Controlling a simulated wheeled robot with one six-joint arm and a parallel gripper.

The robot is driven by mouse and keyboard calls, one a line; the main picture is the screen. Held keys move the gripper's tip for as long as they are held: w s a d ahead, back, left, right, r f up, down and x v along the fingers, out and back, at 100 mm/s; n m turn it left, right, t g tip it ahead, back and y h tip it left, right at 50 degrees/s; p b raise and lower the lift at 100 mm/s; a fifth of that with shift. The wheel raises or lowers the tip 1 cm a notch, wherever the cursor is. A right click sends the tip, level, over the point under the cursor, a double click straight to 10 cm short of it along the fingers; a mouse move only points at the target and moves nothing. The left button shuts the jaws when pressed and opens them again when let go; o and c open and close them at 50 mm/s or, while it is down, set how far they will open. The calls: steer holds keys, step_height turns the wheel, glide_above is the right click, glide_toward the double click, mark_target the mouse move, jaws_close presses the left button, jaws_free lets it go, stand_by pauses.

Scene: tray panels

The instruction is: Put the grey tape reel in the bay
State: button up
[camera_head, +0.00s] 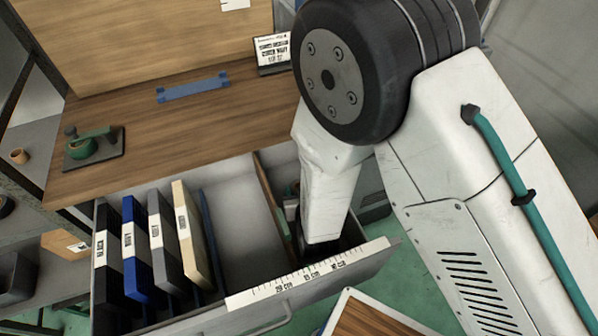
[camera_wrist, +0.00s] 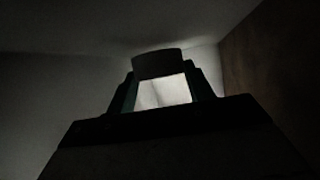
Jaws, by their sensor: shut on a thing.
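My gripper (camera_wrist: 160,85) is inside the right compartment of the open drawer (camera_head: 315,275), behind the drawer's front wall. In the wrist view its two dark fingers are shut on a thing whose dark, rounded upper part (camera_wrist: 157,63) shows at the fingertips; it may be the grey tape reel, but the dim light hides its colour. A pale patch (camera_wrist: 162,92) shows between the fingers. In the head view my arm hides the fingers and the held thing. I cannot tell whether it touches the drawer floor.
Upright labelled panels, black (camera_head: 108,255), blue (camera_head: 138,250), grey (camera_head: 166,243) and cream (camera_head: 190,235), fill the drawer's left side. The middle compartment (camera_head: 237,220) looks empty. A wooden divider (camera_head: 268,205) stands left of my gripper. A green tool (camera_head: 92,143) sits on the bench.

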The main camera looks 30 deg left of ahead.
steer(key=w+a, duration=0.2)
steer(key=shift+w+a+r, duration=0.1)
steer(key=shift+w+a, duration=0.05)
steer(key=shift+w, duration=0.25)
steer(key=shift+w+a+f, duration=0.2)
steer(key=shift+w+a, duration=0.3)
steer(key=shift+w, duration=0.1)
steer(key=shift+w+a+f, duration=0.15)
steer(key=shift+w+a, duration=0.3)
steer(key=shift+w, duration=0.1)
steer(key=shift+f, duration=0.25)
steer(key=shift+f, duration=0.2)
steer(key=o, duration=0.7)
steer(key=shift+r, duration=0.1)
